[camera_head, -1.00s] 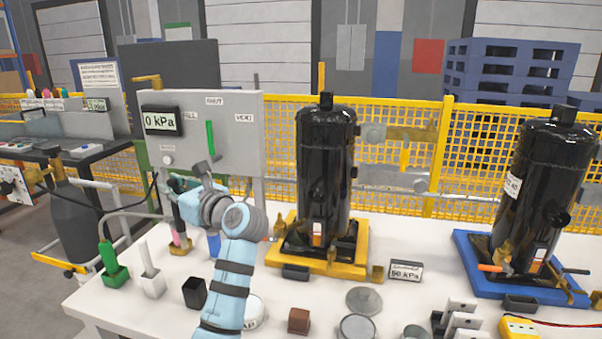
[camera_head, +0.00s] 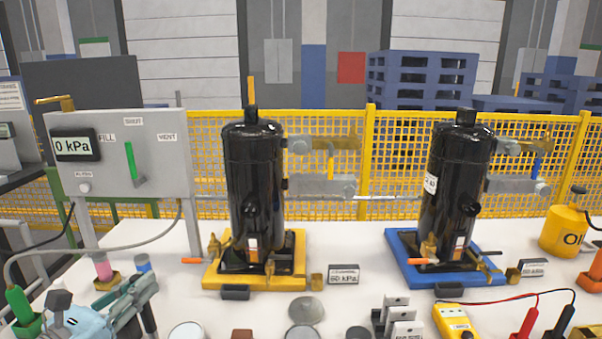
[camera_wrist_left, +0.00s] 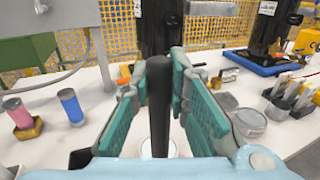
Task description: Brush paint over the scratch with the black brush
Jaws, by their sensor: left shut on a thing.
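My left gripper (camera_head: 130,300) is at the lower left of the head view, over the front left of the table. In the left wrist view its teal-padded fingers (camera_wrist_left: 162,95) are shut on the black brush (camera_wrist_left: 158,105), whose dark handle stands nearly upright between them. The brush's bristle end is hidden. Two black compressors stand on the table, one on a yellow base (camera_head: 254,185) and one on a blue base (camera_head: 455,190), both apart from the gripper. I cannot make out the scratch on either. My right gripper is not in view.
A round tin (camera_head: 187,331) and a grey disc (camera_head: 305,310) lie at the front of the table. The green brush (camera_head: 20,305) stands in its holder at the far left. A gauge panel (camera_head: 120,155) stands behind my left arm. Small signs and valves surround the compressors.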

